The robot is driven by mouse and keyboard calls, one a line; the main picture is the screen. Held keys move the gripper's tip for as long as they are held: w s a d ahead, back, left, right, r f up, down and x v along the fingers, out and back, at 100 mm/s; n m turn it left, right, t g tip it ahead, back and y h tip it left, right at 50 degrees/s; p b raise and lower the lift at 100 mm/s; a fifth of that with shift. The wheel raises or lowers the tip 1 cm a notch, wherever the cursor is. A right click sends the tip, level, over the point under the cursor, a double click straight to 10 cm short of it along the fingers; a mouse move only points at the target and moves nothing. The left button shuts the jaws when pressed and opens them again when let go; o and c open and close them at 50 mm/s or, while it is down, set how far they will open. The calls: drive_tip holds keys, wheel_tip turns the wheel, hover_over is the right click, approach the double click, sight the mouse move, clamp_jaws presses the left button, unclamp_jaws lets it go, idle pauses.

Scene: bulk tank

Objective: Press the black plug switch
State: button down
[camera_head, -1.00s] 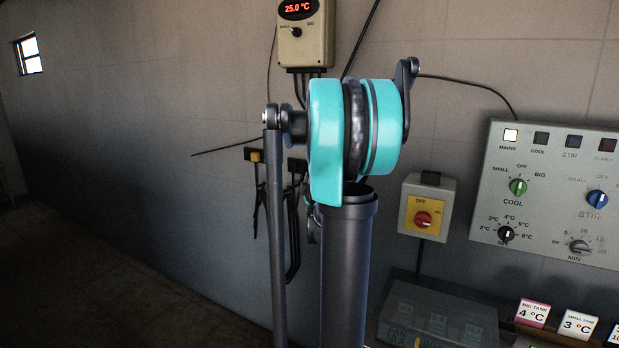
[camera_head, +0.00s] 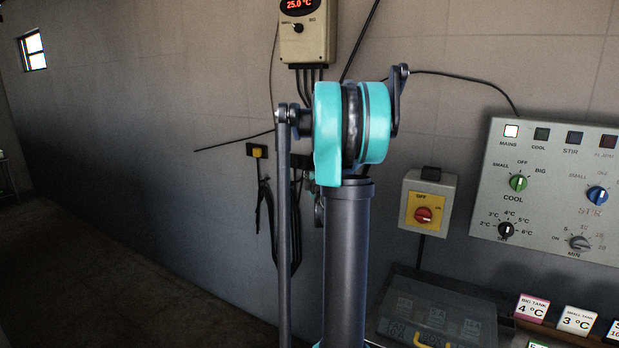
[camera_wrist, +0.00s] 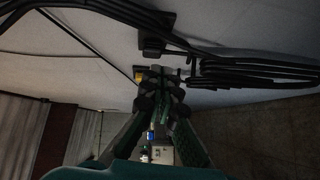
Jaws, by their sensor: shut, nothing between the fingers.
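Two dark plug units sit on the grey wall behind my arm in the head view. The left one (camera_head: 257,151) has a yellow part. The black one (camera_head: 299,161) to its right is partly hidden by my arm, and dark cables hang below it. In the wrist view the black plug (camera_wrist: 153,38) is at the upper middle with cables running off it. The yellow part (camera_wrist: 138,75) shows just left of my fingertips. My gripper (camera_wrist: 163,76) is shut and empty, its tips below the black plug in that picture. I cannot tell whether they touch anything. The head view hides my gripper behind my arm.
A temperature display box (camera_head: 306,32) is above on the wall. A yellow and red switch box (camera_head: 427,204) and a control panel (camera_head: 550,190) are to the right. Loose cables (camera_wrist: 255,73) run close to my gripper. The wall at left is mostly clear.

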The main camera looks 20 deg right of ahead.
approach(307, 168)
drive_tip(key=w+a, duration=0.3)
drive_tip(key=w, duration=0.1)
drive_tip(key=shift+w+d+f, duration=0.15)
drive_tip(key=shift+w+d, duration=0.4)
drive_tip(key=shift+d, duration=0.25)
drive_tip(key=shift+w+d+f, duration=0.1)
drive_tip(key=shift+w+d, duration=0.45)
drive_tip(key=shift+d, duration=0.3)
drive_tip(key=shift+w+d+f, duration=0.1)
drive_tip(key=shift+w+d, duration=0.05)
drive_tip(key=shift+d, duration=0.1)
drive_tip(key=shift+a, duration=0.1)
